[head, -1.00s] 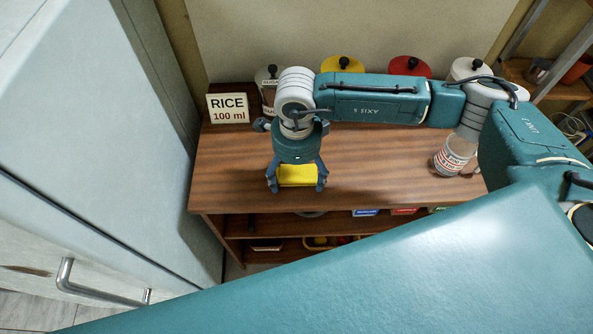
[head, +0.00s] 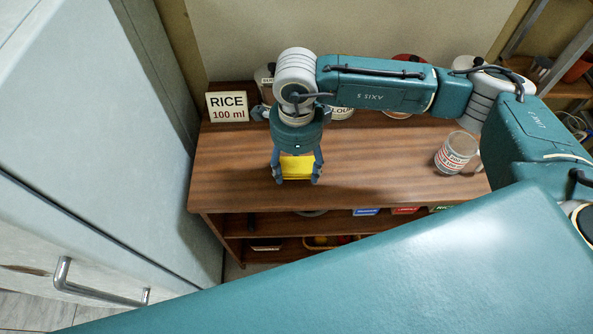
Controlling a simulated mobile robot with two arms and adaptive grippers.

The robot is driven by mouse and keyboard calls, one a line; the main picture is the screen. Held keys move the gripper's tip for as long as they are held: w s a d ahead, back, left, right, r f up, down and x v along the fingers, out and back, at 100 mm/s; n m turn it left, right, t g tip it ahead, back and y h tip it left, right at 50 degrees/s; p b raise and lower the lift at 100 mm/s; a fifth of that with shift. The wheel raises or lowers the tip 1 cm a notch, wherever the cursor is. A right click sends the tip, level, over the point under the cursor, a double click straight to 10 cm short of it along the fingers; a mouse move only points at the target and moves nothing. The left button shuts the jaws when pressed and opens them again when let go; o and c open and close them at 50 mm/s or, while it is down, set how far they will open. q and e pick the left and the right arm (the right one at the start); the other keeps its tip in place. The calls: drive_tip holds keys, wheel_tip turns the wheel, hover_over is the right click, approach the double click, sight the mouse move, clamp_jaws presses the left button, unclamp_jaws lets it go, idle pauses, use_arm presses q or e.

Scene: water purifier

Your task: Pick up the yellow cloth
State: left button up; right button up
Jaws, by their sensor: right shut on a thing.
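The yellow cloth (head: 297,167) is between the fingers of my right gripper (head: 298,177), above the front left part of the brown wooden counter (head: 390,185). My right gripper points down and is shut on the cloth. The gripper's body hides the cloth's back part. A dark shadow lies on the counter to the right of the gripper. My left gripper is not in the picture.
Canisters along the back are partly hidden by my arm. A pale cabinet (head: 100,130) closes off the left side.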

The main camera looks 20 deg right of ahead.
sight(297, 167)
wheel_tip(297, 167, up, 17)
drive_tip(key=b, duration=0.3)
drive_tip(key=shift+c, duration=0.2)
drive_tip(key=shift+c, duration=0.5)
drive_tip(key=shift+c, duration=1)
